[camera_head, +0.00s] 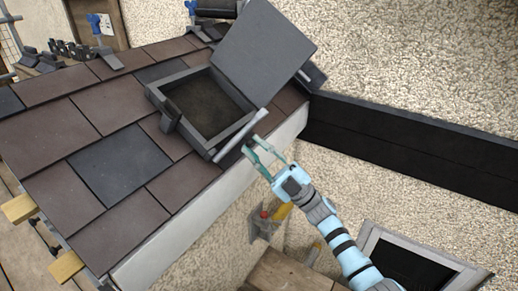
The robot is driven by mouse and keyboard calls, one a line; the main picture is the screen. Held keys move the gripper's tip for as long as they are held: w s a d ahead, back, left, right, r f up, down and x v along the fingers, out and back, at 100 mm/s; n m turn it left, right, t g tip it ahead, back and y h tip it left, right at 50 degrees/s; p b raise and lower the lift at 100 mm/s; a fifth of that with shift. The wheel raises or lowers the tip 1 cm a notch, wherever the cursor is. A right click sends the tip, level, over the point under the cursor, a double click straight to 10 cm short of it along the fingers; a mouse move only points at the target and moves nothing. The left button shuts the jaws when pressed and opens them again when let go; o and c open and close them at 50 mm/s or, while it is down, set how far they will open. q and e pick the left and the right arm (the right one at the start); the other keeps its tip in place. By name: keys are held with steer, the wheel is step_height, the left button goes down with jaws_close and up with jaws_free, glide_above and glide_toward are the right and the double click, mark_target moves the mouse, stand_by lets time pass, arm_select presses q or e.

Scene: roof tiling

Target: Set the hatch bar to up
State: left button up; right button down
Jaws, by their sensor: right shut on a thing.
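The roof hatch (157,94) is a grey square frame set in the tiled roof, with a dark opening. Its flat grey lid (262,52) stands raised and tilted at the frame's upper right side. The hatch bar (238,136) is a light grey rod slanting up to the right along the frame's right side, near the raised lid's lower corner. My right gripper (253,143) reaches in from the lower right and is shut at the bar's middle. The exact contact is small and partly hidden by the fingers. My left gripper is not in view.
Brown and dark grey tiles (120,168) cover the roof around the hatch. A pale fascia (190,222) runs along the roof edge below my gripper. A dark beam (410,150) crosses the pebbled wall at right. A shelf with a yellow item (281,211) sits below.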

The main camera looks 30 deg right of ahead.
steer(key=c, duration=1.5)
jaws_free()
steer(key=shift+s, duration=0.1)
steer(key=shift+o, duration=0.2)
steer(key=v, duration=1.2)
